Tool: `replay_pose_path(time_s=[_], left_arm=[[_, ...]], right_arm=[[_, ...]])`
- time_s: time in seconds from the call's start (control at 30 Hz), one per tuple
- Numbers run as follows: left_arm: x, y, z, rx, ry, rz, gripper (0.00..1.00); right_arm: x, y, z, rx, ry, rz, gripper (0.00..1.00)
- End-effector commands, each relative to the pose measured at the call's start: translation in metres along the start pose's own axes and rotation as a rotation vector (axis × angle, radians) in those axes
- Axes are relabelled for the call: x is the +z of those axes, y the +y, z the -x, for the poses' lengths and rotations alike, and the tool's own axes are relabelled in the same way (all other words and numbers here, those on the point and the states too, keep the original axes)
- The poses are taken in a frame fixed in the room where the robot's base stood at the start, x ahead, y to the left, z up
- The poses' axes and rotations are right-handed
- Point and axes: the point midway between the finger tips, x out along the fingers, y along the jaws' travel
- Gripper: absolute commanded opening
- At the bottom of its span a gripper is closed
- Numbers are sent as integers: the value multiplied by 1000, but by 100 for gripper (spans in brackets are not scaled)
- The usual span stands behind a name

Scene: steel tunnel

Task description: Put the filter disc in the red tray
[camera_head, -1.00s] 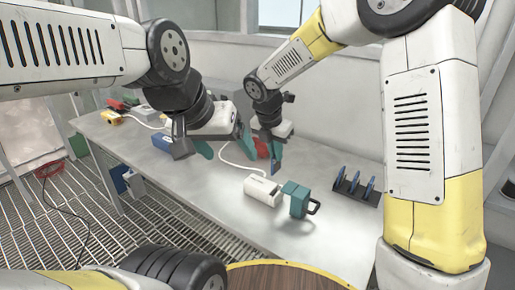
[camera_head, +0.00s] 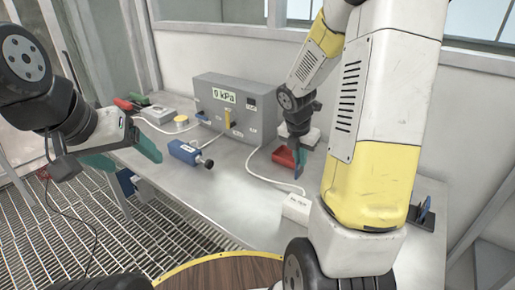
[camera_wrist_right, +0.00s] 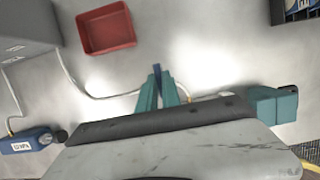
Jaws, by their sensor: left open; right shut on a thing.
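My right gripper (camera_head: 297,165) is shut, beside the tray's right side in the head view. In the right wrist view its teal fingers (camera_wrist_right: 157,85) pinch a thin blue piece seen edge-on, which appears to be the filter disc (camera_wrist_right: 157,72). I cannot tell its height above the bench. My left gripper (camera_head: 125,158) is open and empty at the left, by the bench's front edge.
A white box (camera_head: 297,207) with a cable is nearer. A dark rack (camera_head: 425,212) is partly hidden by my right arm. A teal object (camera_wrist_right: 272,104) lies right.

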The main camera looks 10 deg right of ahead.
Motion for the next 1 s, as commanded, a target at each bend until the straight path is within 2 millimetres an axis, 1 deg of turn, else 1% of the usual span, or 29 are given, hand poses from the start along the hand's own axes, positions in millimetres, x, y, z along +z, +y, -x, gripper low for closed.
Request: replay_pose_path(time_s=[0.03, 0.1, 0.2, 0.27, 0.6, 0.7, 0.8, 1.0], left_arm=[[0, 0, 0, 0, 0, 0, 78], [0, 0, 0, 0, 0, 0, 78], [0, 0, 0, 0, 0, 0, 78], [0, 0, 0, 0, 0, 0, 78], [0, 0, 0, 0, 0, 0, 78], [0, 0, 0, 0, 0, 0, 78], [0, 0, 0, 0, 0, 0, 78], [0, 0, 0, 0, 0, 0, 78]], right_arm=[[1, -6, -1, -3, 1, -7, 0], [3, -9, -2, -4, 1, -12, 0], [10, -6, -6, -4, 0, -14, 0], [18, 1, -10, -4, 1, -15, 0], [84, 57, -40, -3, 0, -14, 0], [99, 69, -46, -3, 0, -14, 0], [109, 77, -50, -4, 0, -14, 0], [118, 85, -54, -3, 0, -14, 0]])
